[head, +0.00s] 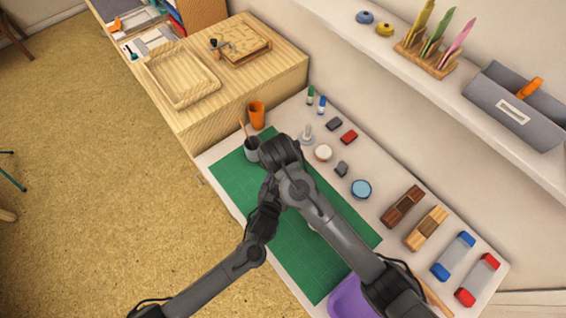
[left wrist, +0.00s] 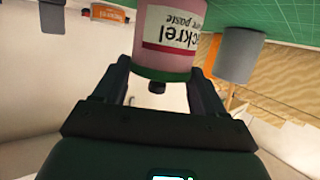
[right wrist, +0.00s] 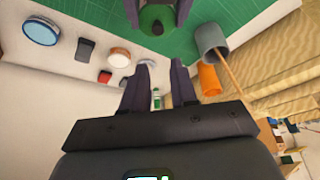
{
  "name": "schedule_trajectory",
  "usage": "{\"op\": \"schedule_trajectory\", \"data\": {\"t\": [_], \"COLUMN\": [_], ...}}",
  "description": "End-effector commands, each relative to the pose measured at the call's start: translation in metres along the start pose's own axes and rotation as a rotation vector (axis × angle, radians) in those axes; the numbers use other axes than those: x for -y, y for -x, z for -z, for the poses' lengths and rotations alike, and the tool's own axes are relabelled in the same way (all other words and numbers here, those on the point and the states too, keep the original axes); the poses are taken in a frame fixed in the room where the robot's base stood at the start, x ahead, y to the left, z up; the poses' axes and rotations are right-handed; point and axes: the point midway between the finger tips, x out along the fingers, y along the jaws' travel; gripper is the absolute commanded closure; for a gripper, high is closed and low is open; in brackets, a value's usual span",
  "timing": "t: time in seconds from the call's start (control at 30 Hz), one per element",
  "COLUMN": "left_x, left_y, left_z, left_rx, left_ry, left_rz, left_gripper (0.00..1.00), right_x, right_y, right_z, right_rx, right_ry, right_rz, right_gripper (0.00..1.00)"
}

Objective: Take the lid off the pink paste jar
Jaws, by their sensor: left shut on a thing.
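The pink paste jar (left wrist: 165,60), with a white label whose print is upside down, is between the fingers of my left gripper (left wrist: 160,72). That gripper is shut on it. A small dark knob shows at the jar's near end. In the right wrist view, a dark green round piece (right wrist: 155,14) with a black knob sits between my left gripper's fingers; I cannot tell whether it is the lid. My right gripper (right wrist: 159,65) is open and empty, a little apart from it. In the head view my arms hide the jar.
A white-topped round item (head: 323,152), a blue pad (head: 361,190) and several small blocks line the wall side. A purple container (head: 347,298) is at the near end.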

Motion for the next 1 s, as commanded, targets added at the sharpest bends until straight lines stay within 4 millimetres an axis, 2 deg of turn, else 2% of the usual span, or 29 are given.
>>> {"op": "schedule_trajectory", "data": {"t": [0.1,0.3,0.67,0.7,0.9,1.0], "left_x": [0.0,0.0,0.0,0.0,0.0,0.0], "left_y": [0.0,0.0,0.0,0.0,0.0,0.0], "left_z": [0.001,0.001,0.002,0.002,0.001,0.001], "left_rx": [-0.002,-0.003,-0.003,-0.003,-0.003,-0.002], "left_ry": [0.001,0.001,0.001,0.001,0.001,0.0], "left_rz": [0.0,0.0,0.0,0.0,0.0,0.0], "left_gripper": [0.84,0.84,0.84,0.28,0.0,0.0], "right_x": [0.0,0.0,0.0,0.0,0.0,0.0], "right_y": [0.02,0.039,0.044,0.044,0.044,0.044], "right_z": [0.0,0.0,0.0,0.0,0.0,0.0], "right_rx": [-0.003,-0.001,0.0,0.0,0.0,0.0], "right_ry": [0.0,0.0,0.0,0.0,0.0,0.0], "right_rz": [0.001,0.001,0.0,0.0,0.0,0.0], "right_gripper": [0.73,0.73,0.73,0.73,0.73,0.73]}}
